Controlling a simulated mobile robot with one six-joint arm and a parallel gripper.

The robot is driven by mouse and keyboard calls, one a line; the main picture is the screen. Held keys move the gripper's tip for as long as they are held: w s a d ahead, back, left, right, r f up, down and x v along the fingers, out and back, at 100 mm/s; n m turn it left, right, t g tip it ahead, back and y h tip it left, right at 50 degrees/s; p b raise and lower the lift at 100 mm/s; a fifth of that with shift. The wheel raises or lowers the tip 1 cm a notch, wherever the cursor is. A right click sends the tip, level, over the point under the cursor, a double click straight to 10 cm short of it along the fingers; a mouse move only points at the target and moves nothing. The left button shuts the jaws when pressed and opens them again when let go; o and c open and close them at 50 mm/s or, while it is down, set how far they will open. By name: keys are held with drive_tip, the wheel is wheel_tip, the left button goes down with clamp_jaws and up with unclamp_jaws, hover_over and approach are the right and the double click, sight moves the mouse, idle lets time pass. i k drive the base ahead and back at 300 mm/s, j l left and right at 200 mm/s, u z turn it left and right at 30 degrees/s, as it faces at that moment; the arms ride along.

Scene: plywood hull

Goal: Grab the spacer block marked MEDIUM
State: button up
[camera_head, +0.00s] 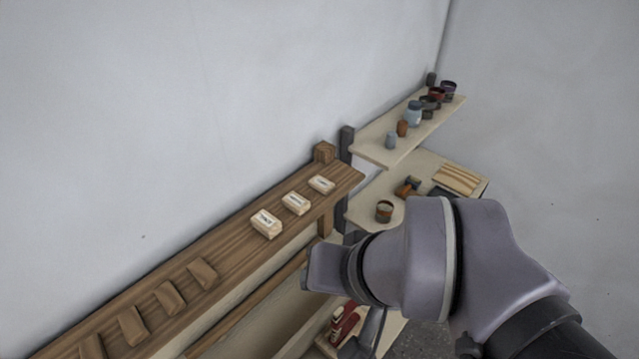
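Three pale spacer blocks with small printed labels lie in a row on a brown wooden shelf (235,235) along the wall. The largest is the left block (266,223); the middle block (295,204) and the right block (321,185) are each smaller. The lettering is too small to read surely, so I cannot confirm which says MEDIUM; the middle one is the middle size. My arm reaches in from the lower right, its wrist in front of and below the shelf's right end, apart from the blocks. My gripper's fingertips cannot be made out clearly.
Several brown wooden wedges (170,297) lie on the shelf's left part. Beyond are an upper shelf (390,150) with jars and cups, and a lower one with a cup (384,211). A red object (344,325) sits below.

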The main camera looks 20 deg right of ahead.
sight(296, 202)
drive_tip(key=i+l+u, duration=0.15)
drive_tip(key=l+u, duration=1.15)
drive_tip(key=l, duration=0.2)
drive_tip(key=l+u, duration=0.45)
drive_tip(key=k+l, duration=0.05)
